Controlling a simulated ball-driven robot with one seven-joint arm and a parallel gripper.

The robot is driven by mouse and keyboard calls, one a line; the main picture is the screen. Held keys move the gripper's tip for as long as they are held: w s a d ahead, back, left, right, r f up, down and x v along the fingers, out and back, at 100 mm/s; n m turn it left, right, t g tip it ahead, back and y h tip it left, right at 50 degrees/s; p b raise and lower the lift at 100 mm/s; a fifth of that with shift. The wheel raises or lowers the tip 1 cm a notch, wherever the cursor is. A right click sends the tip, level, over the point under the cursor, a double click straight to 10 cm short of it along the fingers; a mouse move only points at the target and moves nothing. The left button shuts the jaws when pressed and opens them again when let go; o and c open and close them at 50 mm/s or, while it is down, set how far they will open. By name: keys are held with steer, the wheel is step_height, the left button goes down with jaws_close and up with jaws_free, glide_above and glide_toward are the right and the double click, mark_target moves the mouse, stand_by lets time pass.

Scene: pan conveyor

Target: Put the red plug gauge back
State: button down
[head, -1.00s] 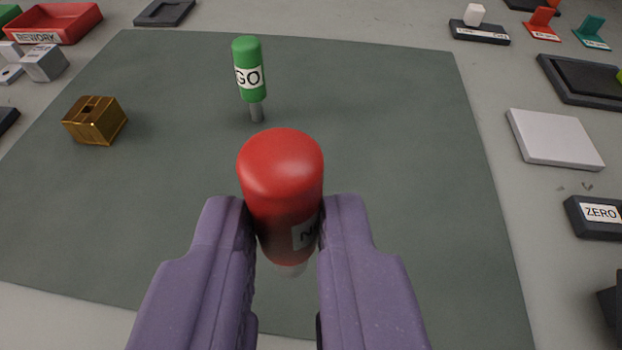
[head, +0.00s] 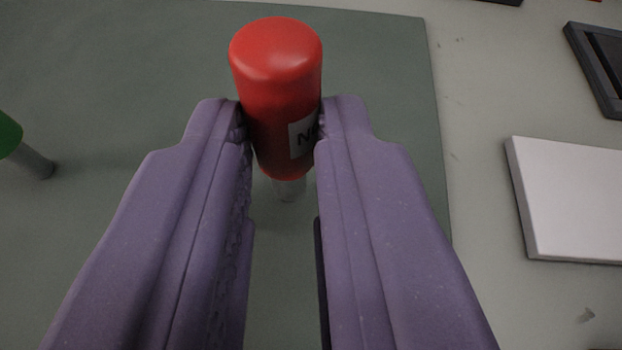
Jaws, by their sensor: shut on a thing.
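The red plug gauge (head: 277,65) is upright, with a rounded red handle and a white label that shows an "N", the rest being hidden by a finger. My gripper (head: 283,128) is shut on its handle, one purple finger on each side. A short metal pin (head: 289,189) shows below the handle. Whether its tip touches the green-grey mat (head: 385,70) beneath cannot be told. The green plug gauge (head: 8,135) is cut off at the left edge, its metal pin (head: 36,162) pointing down to the right. No holder for the red gauge is plain in view.
A flat white block (head: 575,200) lies on the pale table (head: 480,110) to the right of the mat. A dark tray (head: 597,70) is at the upper right, partly cut off. The mat between the two gauges is bare.

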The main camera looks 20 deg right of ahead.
steer(key=shift+f, duration=0.3)
steer(key=c, duration=1.5)
jaws_free()
steer(key=shift+f, duration=0.1)
steer(key=o, duration=0.5)
steer(key=shift+c, duration=0.2)
